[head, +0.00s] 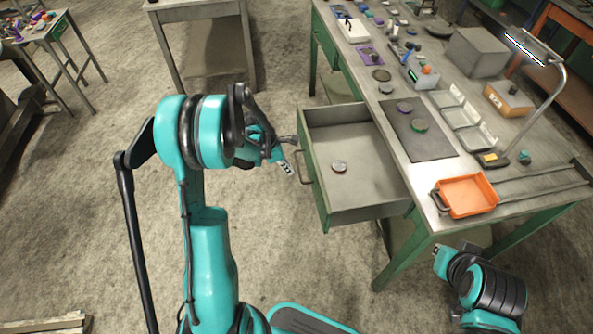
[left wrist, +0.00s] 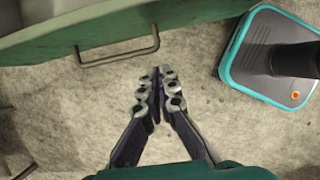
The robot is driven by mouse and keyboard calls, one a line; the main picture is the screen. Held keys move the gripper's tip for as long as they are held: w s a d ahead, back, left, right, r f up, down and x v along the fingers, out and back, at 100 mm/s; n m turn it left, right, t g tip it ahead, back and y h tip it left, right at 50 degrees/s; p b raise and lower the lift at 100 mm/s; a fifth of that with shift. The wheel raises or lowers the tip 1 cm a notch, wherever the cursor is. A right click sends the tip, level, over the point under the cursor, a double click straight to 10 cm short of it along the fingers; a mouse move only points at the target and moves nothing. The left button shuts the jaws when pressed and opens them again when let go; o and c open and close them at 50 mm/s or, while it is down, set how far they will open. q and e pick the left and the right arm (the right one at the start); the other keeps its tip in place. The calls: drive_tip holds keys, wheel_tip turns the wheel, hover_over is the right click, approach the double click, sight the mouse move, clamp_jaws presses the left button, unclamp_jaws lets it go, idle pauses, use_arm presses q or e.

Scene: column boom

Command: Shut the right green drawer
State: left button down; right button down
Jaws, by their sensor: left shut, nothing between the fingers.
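The right green drawer (head: 312,185) is pulled far out of the green workbench in the head view. My left gripper (head: 286,168) is just outside the drawer front, near the handle. In the left wrist view its fingers (left wrist: 160,88) are together and empty, apart from the handle in the picture. My right gripper (head: 438,250) is at the lower right by the bench edge; its fingers are too small to read.
The bench top holds an orange tray (head: 467,196), a dark mat (head: 418,132), grey trays, a lamp (head: 552,75) and several small parts. Another green drawer (head: 325,45) farther along looks closed. Concrete floor (head: 270,240) is clear in front of the open drawer.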

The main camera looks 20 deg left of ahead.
sight(308, 182)
use_arm(q)
drive_tip(key=w+d+f+b, duration=0.1)
drive_tip(key=f, duration=0.1)
drive_tip(key=w+d+f+b, duration=0.1)
drive_tip(key=d+f, duration=0.1)
drive_tip(key=f, duration=0.1)
drive_tip(key=w+d+f+b, duration=0.1)
drive_tip(key=d+f, duration=0.1)
drive_tip(key=shift+w+f, duration=0.2)
drive_tip(key=shift+w, duration=0.05)
drive_tip(key=shift+w+d+r, duration=0.1)
drive_tip(key=shift+w+d, duration=0.15)
drive_tip(key=shift+d, duration=0.05)
drive_tip(key=shift+d+b, duration=0.1)
drive_tip(key=shift+b, duration=0.2)
drive_tip(key=w+d, duration=0.5)
drive_tip(key=d, duration=0.3)
drive_tip(key=w+d, duration=0.6)
drive_tip(key=d, duration=0.2)
drive_tip(key=w+d, duration=0.5)
drive_tip(key=d, duration=0.3)
drive_tip(key=shift+w, duration=0.15)
drive_tip(key=shift+w+d, duration=0.1)
drive_tip(key=shift+d, duration=0.1)
drive_tip(key=shift+r, duration=0.1)
